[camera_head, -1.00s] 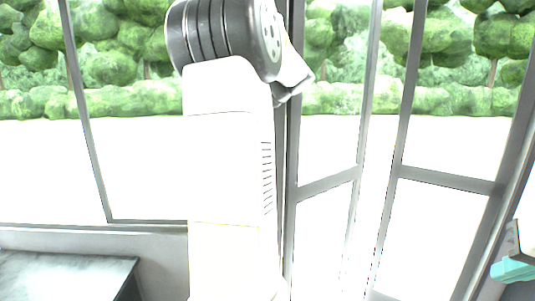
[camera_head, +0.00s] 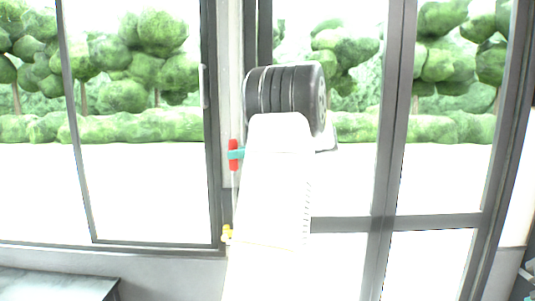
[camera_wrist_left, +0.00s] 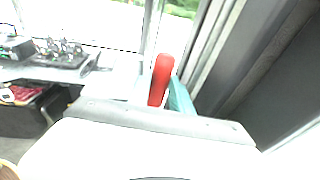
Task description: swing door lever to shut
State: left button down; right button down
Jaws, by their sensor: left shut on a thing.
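The red door lever (camera_head: 233,163) stands upright on the post left of the door in the head view. It also shows in the left wrist view (camera_wrist_left: 160,80). My left gripper (camera_head: 238,154) is shut on the lever, its teal finger across the red grip. My left arm hides part of the post and door. The glazed door's two leaves (camera_head: 388,150) stand nearly flat, side by side. A small part of my right gripper (camera_head: 528,275) shows at the lower right edge; its fingers are mostly cut off.
A small yellow piece (camera_head: 227,233) sits on the post below the lever. A grey counter (camera_head: 60,285) stands at the lower left under a large window (camera_head: 140,190). The left wrist view shows a dashboard with controls (camera_wrist_left: 60,50) at the left.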

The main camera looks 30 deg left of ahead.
pick_arm(q)
jog(key=shift+w+d+f, duration=0.1)
jog(key=shift+d+f, duration=0.05)
jog(key=shift+d, duration=0.05)
jog(key=c, duration=1.2)
grip_release()
jog(key=shift+w, duration=0.1)
jog(key=shift+o, duration=0.2)
jog(key=v, duration=0.7)
jog(key=shift+d, duration=0.35)
